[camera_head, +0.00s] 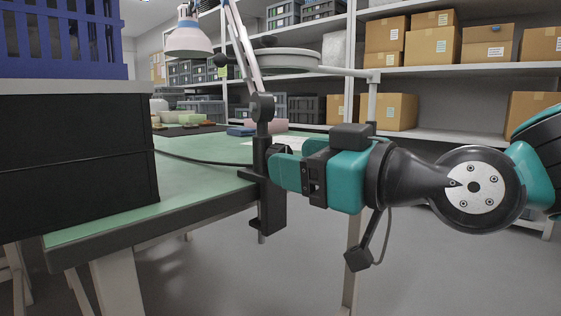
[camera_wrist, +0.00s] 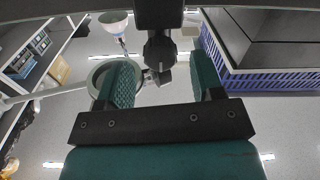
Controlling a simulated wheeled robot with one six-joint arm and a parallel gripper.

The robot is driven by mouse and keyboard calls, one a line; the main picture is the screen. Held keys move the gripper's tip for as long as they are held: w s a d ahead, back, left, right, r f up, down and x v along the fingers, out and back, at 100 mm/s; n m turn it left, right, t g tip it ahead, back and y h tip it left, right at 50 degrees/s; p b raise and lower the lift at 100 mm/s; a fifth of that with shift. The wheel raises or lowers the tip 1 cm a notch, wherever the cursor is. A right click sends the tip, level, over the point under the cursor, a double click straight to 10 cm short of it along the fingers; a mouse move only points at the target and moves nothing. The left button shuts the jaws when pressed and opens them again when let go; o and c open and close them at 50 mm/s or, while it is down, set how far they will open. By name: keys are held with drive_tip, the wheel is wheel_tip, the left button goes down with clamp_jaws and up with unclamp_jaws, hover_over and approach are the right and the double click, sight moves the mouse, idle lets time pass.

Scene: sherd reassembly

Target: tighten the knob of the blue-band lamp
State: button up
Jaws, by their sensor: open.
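A lamp with a pale shade (camera_head: 189,38) stands at the table edge on a dark clamp post (camera_head: 267,205); the shade also shows in the wrist view (camera_wrist: 113,20). In the wrist view my gripper (camera_wrist: 163,65) is open, and a dark knob-like part (camera_wrist: 158,58) shows between the fingers, with no clear contact.
A ring-shaped magnifier lamp (camera_head: 285,58) stands behind. A black box (camera_head: 75,160) with a blue crate (camera_head: 62,40) on top fills the left of the green table (camera_head: 200,175). Shelves with cardboard boxes (camera_head: 430,45) stand behind. The floor at the right is clear.

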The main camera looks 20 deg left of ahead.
sight(262, 182)
drive_tip(key=shift+x, duration=1.75)
drive_tip(key=c, duration=0.9)
drive_tip(key=shift+m, duration=0.8)
drive_tip(key=o, duration=0.9)
